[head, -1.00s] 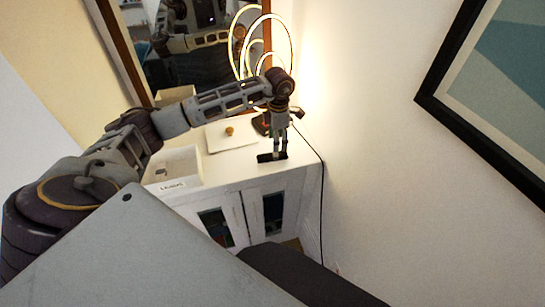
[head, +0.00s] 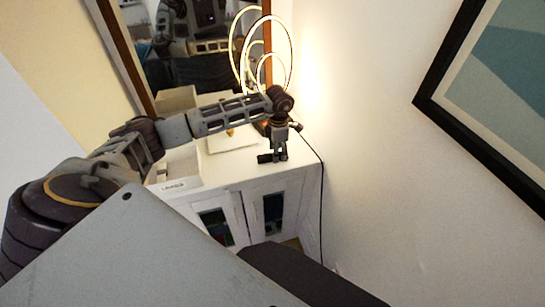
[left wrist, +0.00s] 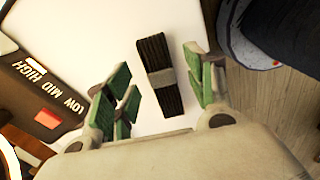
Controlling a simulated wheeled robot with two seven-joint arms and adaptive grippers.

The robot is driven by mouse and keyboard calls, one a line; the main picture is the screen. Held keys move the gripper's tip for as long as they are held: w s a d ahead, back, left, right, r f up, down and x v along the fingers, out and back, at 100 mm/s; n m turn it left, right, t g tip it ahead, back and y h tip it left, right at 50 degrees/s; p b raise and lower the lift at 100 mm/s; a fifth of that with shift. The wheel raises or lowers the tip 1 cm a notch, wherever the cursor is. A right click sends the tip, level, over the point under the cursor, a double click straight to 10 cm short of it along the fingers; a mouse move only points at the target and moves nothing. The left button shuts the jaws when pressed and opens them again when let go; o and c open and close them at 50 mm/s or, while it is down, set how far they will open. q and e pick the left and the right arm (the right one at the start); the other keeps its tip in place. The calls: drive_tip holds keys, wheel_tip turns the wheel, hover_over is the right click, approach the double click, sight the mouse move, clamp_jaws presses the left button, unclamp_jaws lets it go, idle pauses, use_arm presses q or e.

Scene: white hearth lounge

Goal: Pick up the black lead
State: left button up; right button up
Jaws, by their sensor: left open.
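The black lead (left wrist: 158,72) is a folded, bundled cord with a grey band round its middle. It lies on the white cabinet top (head: 236,174), near the front edge. In the head view the lead (head: 264,158) is partly hidden by my left gripper (head: 275,156), which points down just above it. In the left wrist view my left gripper (left wrist: 160,88) is open, with a green-padded finger on each side of the lead. The fingers look apart from it; their exact height above the top is hard to tell. My right gripper is not in view.
A looped glowing lamp (head: 291,50) stands behind; a dark box marked LOW MID HIGH (left wrist: 40,92) sits beside the lead. A white tray (head: 232,146) and a labelled white box (head: 178,184) are left. The wall (head: 350,130) is close on the right.

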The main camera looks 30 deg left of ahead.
use_arm(q)
drive_tip(key=shift+f, duration=0.75)
drive_tip(key=shift+c, duration=1.2)
drive_tip(key=c, duration=0.8)
drive_tip(key=shift+c, duration=0.2)
drive_tip(key=shift+r, duration=0.2)
drive_tip(key=shift+w+r, duration=0.1)
drive_tip(key=shift+r, duration=0.55)
wheel_tip(320, 180, up, 7)
drive_tip(key=shift+f+b, duration=0.1)
drive_tip(key=shift+b, duration=0.25)
drive_tip(key=shift+r, duration=0.8)
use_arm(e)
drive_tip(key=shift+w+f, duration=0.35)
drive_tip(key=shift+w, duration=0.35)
